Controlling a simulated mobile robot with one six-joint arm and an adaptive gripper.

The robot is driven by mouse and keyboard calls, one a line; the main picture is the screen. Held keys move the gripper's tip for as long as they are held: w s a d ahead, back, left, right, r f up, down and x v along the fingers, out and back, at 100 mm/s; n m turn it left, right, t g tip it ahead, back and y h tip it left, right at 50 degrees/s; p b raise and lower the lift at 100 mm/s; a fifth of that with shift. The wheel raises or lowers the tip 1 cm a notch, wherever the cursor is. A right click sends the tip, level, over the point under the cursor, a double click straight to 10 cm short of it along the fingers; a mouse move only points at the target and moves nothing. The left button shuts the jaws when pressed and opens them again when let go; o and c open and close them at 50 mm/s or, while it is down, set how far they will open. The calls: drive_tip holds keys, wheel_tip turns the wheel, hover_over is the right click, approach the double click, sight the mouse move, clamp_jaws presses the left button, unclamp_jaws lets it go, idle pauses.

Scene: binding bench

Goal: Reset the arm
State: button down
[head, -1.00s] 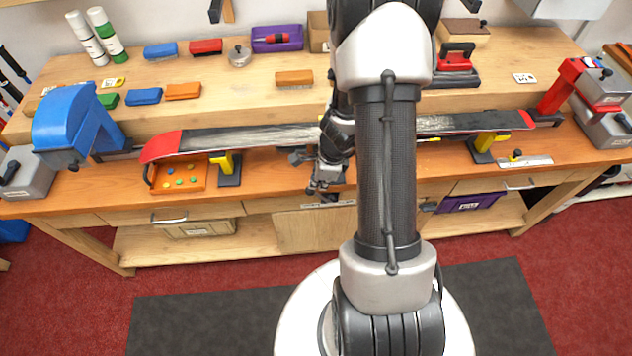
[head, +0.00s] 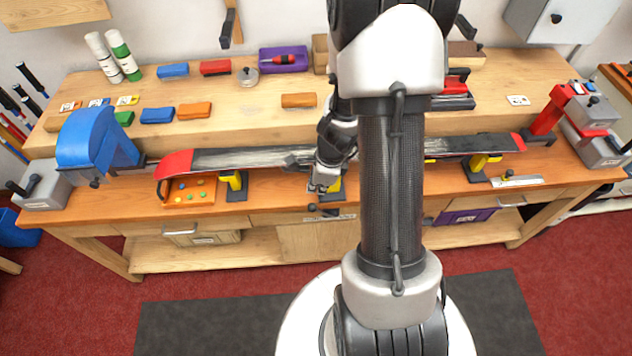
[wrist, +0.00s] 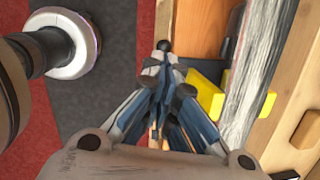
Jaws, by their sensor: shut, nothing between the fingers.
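My gripper (head: 322,188) is at the front edge of the bench (head: 276,196), in front of the ski (head: 250,159), with its fingers shut and empty. In the wrist view my gripper (wrist: 165,62) shows its fingers together, pointing along the bench front. The ski has a dark, whitish-streaked base and red ends. It rests level across yellow supports, and in the wrist view the ski (wrist: 262,62) lies to the right of the fingers, apart from them. My arm hides the ski's middle in the head view.
A blue clamp (head: 88,146) stands at the left end and a red one (head: 548,118) at the right. An orange tray (head: 188,192) of small coloured pieces sits under the ski's left end. Coloured blocks (head: 157,115) line the raised shelf. The floor before the bench is clear.

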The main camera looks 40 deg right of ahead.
drive_tip(key=a+r+n+t+y+b, duration=0.1)
drive_tip(key=a+r+n+t+b, duration=0.15)
drive_tip(key=a+r+n, duration=1.05)
drive_tip(key=s+a+r+n+h+b, duration=0.1)
drive_tip(key=s+r+n+b, duration=0.1)
drive_tip(key=s+r+n, duration=0.2)
drive_tip(key=s+a+r+n+b, duration=0.1)
drive_tip(key=s+r+n+b, duration=0.1)
drive_tip(key=s+r+n, duration=0.3)
drive_tip(key=s+n, duration=0.4)
drive_tip(key=s, duration=0.1)
drive_tip(key=shift+a+h, duration=0.3)
drive_tip(key=shift+h, duration=0.1)
